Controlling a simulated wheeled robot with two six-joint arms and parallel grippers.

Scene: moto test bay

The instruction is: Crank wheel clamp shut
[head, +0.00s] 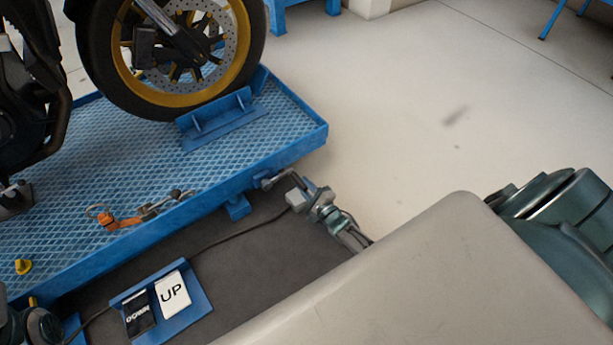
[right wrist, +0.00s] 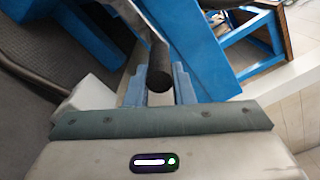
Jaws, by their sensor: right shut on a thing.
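The motorcycle's front wheel (head: 175,100) stands on the blue lift platform (head: 290,130), with the blue wheel clamp (head: 220,118) beside the tyre's lower right. The crank handle (head: 273,181) sticks out from the platform's near edge. My right gripper (head: 298,196) is at that handle and shut on it. In the right wrist view, the handle's dark round end (right wrist: 160,76) shows between the two fingers (right wrist: 157,88). The jaws hide part of the grip. Whether the clamp touches the tyre is unclear.
An orange ratchet strap (head: 125,221) lies near the platform edge. A blue pedal box (head: 172,310) with UP and DOWN pedals is on the dark mat, and its cable runs past below my right gripper.

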